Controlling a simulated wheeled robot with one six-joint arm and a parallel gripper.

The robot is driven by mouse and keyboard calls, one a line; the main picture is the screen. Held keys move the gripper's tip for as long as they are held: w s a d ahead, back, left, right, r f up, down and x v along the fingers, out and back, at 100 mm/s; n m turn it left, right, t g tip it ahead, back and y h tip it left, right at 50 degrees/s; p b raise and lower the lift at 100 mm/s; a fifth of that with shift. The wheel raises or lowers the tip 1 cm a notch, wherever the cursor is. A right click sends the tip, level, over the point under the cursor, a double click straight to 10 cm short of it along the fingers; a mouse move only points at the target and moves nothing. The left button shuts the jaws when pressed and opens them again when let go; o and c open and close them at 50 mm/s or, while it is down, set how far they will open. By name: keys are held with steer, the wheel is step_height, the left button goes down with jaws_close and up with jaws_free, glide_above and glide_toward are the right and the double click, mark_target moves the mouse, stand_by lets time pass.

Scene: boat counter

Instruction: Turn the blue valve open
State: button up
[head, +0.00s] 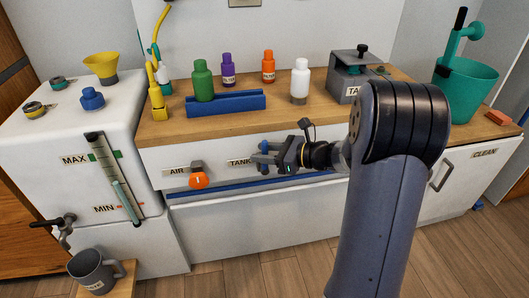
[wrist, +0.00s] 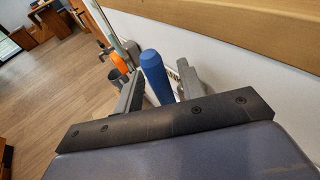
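The blue valve (head: 263,147) is on the white counter front beside the TANK label (head: 239,162), partly covered by my gripper in the head view. My gripper (head: 270,157) is at the valve, reaching in from the right. In the wrist view, the blue handle (wrist: 155,75) lies between the two spread fingers of my gripper (wrist: 160,88). The fingers stand apart on either side of the handle; I cannot tell whether either touches it.
An orange valve (head: 199,180) sits left of it by the AIR label (head: 176,171). A blue rail (head: 235,189) runs below. Bottles and a blue rack (head: 227,104) stand on the wooden counter above. A grey mug (head: 92,272) is at the lower left.

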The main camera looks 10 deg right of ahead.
steer(key=shift+d, duration=0.1)
steer(key=p+v, duration=0.2)
steer(key=v, duration=0.8)
steer(key=shift+s+d, duration=0.2)
steer(key=shift+d, duration=0.05)
steer(key=shift+a, duration=0.1)
steer(key=b+x, duration=0.2)
steer(key=x, duration=0.8)
steer(key=shift+w+a+f, duration=0.1)
steer(key=shift+w+a, duration=0.15)
steer(key=shift+w, duration=0.05)
steer(key=shift+d+b, duration=0.15)
steer(key=shift+b, duration=0.25)
steer(key=shift+r+p, duration=0.25)
steer(key=shift+p, duration=0.05)
